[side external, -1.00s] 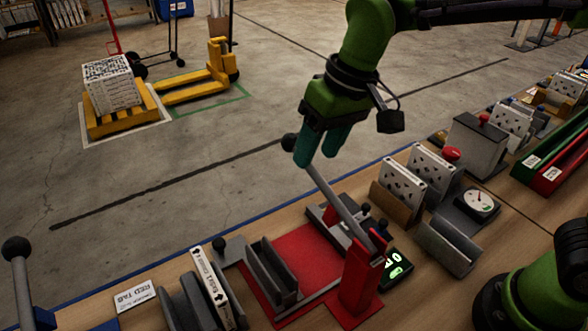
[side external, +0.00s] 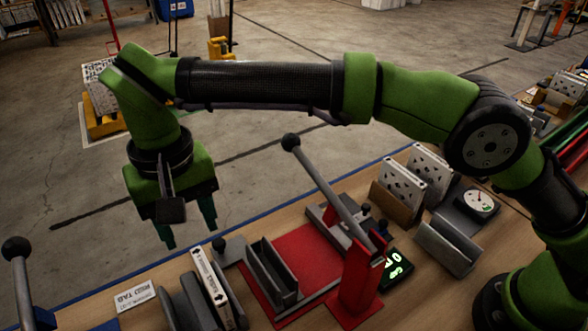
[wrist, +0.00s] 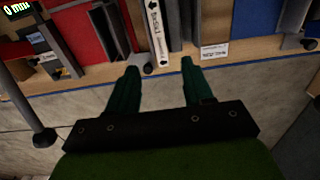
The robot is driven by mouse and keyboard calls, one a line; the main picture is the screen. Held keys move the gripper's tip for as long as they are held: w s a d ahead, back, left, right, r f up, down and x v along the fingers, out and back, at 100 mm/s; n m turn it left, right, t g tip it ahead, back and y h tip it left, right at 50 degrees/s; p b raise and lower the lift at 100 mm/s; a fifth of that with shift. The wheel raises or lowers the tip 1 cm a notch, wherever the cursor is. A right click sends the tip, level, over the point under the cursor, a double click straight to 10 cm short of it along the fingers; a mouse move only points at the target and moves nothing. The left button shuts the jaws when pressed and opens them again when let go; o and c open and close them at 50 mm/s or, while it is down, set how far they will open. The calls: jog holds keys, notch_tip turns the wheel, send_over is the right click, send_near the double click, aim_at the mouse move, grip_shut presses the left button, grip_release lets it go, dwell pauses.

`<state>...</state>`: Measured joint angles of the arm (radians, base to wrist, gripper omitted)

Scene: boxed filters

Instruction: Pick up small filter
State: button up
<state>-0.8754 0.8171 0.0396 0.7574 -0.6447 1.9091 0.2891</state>
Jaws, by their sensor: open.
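A slim white boxed filter (side external: 211,282) with black print and an arrow stands upright in a grey slotted holder at the front left. It also shows in the wrist view (wrist: 158,32), upper middle. Two wider white filters with dark marks (side external: 402,182) stand in a brown holder to the right. I cannot tell for sure which one is the small filter. My gripper (side external: 189,236) is open and empty, pointing down, above and behind the slim filter. In the wrist view the fingers (wrist: 160,67) are apart, with the slim filter beyond them.
A red press base (side external: 310,255) with a raised grey lever (side external: 325,190) stands right of the slim filter. A dark knob (side external: 218,245) sits beside it. Another lever (side external: 20,280) is at far left. A "RED TAB" label (side external: 134,295) lies on the bench.

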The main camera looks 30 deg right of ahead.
aim_at(207, 273)
notch_tip(207, 273, down, 9)
jog(key=shift+r, duration=0.1)
jog(key=shift+s+f, duration=0.25)
jog(key=shift+f, duration=1.15)
jog(key=shift+s+f, duration=0.2)
jog(key=shift+f, duration=1.15)
jog(key=shift+c, duration=0.5)
grip_shut()
